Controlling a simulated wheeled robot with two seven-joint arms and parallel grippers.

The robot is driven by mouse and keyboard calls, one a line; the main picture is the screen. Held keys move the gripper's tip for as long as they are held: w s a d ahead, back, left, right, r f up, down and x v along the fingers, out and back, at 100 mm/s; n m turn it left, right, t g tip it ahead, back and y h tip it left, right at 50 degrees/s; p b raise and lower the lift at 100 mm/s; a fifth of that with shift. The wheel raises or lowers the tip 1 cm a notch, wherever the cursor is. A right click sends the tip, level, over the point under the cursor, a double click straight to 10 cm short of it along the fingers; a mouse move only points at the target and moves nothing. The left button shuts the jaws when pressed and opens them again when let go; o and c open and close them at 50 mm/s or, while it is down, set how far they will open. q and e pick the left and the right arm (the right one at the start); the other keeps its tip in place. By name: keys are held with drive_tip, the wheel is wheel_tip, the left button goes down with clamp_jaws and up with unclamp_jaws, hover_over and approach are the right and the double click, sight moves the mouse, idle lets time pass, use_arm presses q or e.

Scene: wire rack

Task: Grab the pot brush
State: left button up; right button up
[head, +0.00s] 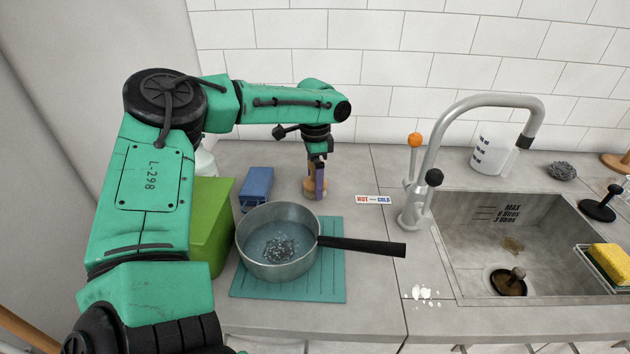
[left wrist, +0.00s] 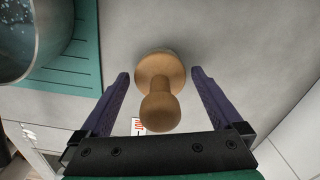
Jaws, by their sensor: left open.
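The wooden pot brush (head: 309,187) stands upright on the counter behind the pot. In the left wrist view the pot brush (left wrist: 160,112), with its round knob and wider base, lies between the two purple fingers. My left gripper (head: 319,182) is open and points down over it. In the left wrist view the left gripper (left wrist: 161,74) has a finger on either side of the brush, with a visible gap on both sides. In the head view a finger hides part of the brush. My right gripper is not in view.
A metal pot (head: 262,262) with water and a scourer stands on a teal mat (head: 325,288) in front of the brush. A blue block-like item (head: 257,184) and a green box (head: 208,230) are to the left. The faucet (head: 424,190) and sink (head: 465,262) are to the right.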

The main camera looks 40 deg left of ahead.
use_arm(q)
drive_tip(key=shift+f, duration=0.65)
drive_tip(key=c, duration=1.4)
drive_tip(key=shift+r, duration=0.1)
